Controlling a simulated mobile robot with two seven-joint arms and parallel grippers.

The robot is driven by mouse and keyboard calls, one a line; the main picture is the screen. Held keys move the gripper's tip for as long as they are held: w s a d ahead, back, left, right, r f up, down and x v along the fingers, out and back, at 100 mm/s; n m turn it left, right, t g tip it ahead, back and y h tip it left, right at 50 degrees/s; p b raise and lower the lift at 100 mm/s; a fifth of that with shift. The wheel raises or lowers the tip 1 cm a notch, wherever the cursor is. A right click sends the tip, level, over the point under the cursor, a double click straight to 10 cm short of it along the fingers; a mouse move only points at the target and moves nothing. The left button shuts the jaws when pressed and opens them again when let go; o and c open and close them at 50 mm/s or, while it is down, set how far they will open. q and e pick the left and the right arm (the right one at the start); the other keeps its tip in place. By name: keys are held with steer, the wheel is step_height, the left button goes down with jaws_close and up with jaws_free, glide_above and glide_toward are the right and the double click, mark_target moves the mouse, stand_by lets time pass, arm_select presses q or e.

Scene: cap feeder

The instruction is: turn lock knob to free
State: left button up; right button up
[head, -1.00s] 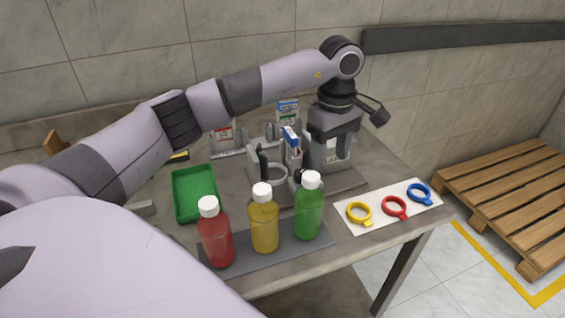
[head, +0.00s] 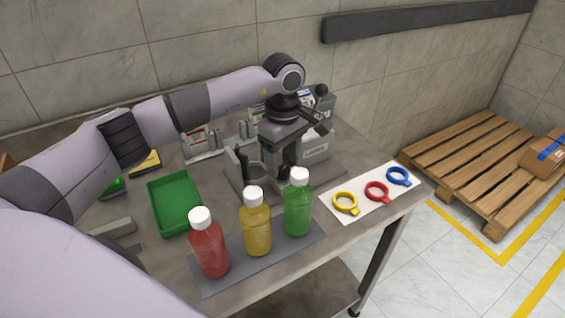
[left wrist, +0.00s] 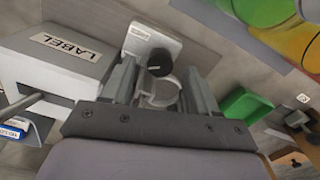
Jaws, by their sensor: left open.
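In the head view the left gripper (head: 286,152) points down over the cap feeder (head: 236,172), and I cannot make out the knob there. A grey ring-shaped holder (left wrist: 158,92) shows between the fingers. The knob's setting cannot be read. My right gripper is not in view.
A grey box marked LABEL (left wrist: 70,52) stands close beside the left gripper. Red (head: 209,245), yellow (head: 256,222) and green (head: 298,205) bottles stand in front. A green tray (head: 152,205) is left; a white card (head: 330,206) with coloured rings is right.

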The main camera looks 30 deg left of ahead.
arm_select(q)
steer(key=shift+f, duration=1.1)
steer(key=c, duration=1)
steer(key=shift+c, duration=0.2)
